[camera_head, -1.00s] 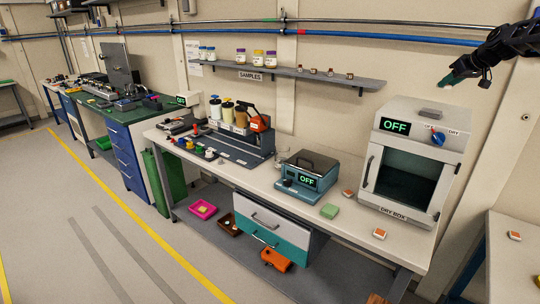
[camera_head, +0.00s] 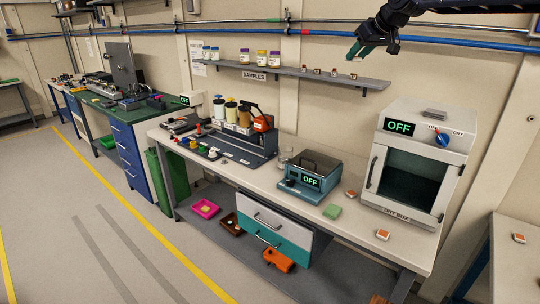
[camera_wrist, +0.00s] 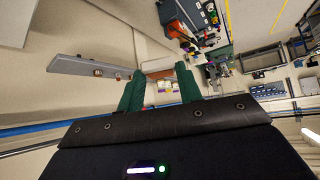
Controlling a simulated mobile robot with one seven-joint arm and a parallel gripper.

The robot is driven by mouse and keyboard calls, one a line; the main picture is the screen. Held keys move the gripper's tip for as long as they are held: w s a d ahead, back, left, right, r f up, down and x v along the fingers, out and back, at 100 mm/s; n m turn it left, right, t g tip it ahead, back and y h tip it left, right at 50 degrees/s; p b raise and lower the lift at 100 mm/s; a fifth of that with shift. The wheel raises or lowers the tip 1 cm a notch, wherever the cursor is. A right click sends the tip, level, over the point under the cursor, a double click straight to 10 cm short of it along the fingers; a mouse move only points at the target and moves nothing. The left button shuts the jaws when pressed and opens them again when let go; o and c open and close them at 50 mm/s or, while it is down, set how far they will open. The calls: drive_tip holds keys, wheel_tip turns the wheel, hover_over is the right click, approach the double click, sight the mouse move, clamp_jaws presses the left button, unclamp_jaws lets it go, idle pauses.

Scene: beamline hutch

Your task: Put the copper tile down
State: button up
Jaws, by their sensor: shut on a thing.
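My gripper (camera_head: 358,50) is high in front of the back wall, above the right part of the sample shelf. Its green fingers also show in the wrist view (camera_wrist: 160,78), shut on a small flat tile (camera_wrist: 158,66) with a pale face and reddish-brown edge, which I take to be the copper tile. The fingers hide part of it, and it is barely visible in the head view. Similar orange-and-white tiles lie on the pale bench: one by the dry box (camera_head: 351,194) and one near the front edge (camera_head: 382,235).
The sample shelf (camera_head: 330,77) carries jars and several small pieces. On the bench (camera_head: 300,212) stand the shut dry box (camera_head: 418,160) and a teal device (camera_head: 310,178) reading OFF. A side table (camera_head: 510,262) bears another tile (camera_head: 519,238).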

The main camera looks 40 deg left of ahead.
drive_tip(key=s+a+r, duration=0.1)
drive_tip(key=s+a, duration=0.2)
drive_tip(key=s, duration=0.5)
drive_tip(key=n+g, duration=0.4)
drive_tip(key=n, duration=0.1)
hover_over(351, 218)
drive_tip(key=d, duration=0.3)
wheel_tip(351, 218, down, 38)
drive_tip(key=shift+d+f+y, duration=0.15)
drive_tip(key=shift+y, duration=0.25)
wheel_tip(351, 218, down, 20)
drive_tip(key=o, duration=1)
drive_tip(key=shift+c, duration=0.2)
